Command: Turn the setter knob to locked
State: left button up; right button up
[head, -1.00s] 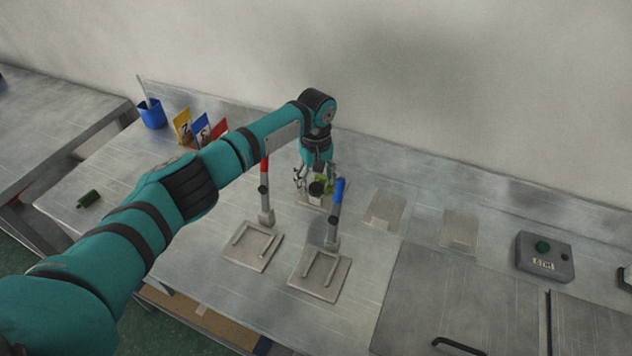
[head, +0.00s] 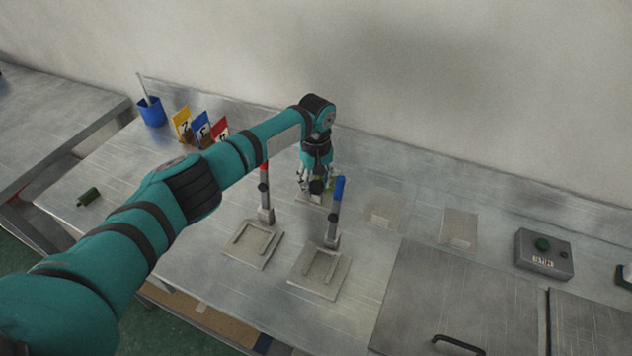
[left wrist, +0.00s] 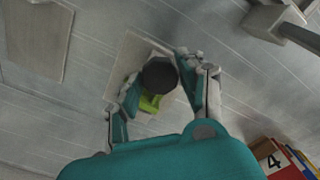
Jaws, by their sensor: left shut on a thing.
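The setter knob, a dark round cap (left wrist: 158,75), shows in the left wrist view with a bright green piece (left wrist: 150,103) beside and below it. It sits over a pale plate (left wrist: 124,66) at the back of the bench. My left gripper (left wrist: 160,82) points down with one finger on either side of the knob and is shut on it. In the head view the left gripper (head: 316,186) mostly hides the knob and its plate. Any lock marking is too small to tell. My right gripper is in neither view.
A red-topped post (head: 264,190) and a blue-topped post (head: 336,208) stand just in front of my left gripper, on plates. Numbered cards (head: 201,130) and a blue cup (head: 152,113) are at the back left. A grey button box (head: 544,255) is at the right.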

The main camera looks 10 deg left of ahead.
aim_at(316, 184)
pick_arm(q)
jog(key=shift+m, duration=0.3)
jog(key=m+p, duration=0.1)
jog(key=m, duration=0.2)
jog(key=shift+r+m, duration=0.1)
jog(key=shift+m, duration=0.2)
jog(key=m+p, duration=0.1)
jog(key=m, duration=0.3)
jog(key=shift+m, duration=0.3)
jog(key=m, duration=0.4)
jog(key=shift+m, duration=2.5)
jog(key=o, duration=1.2)
jog(key=shift+r, duration=0.15)
notch_tip(316, 184, up, 12)
jog(key=shift+f, duration=0.15)
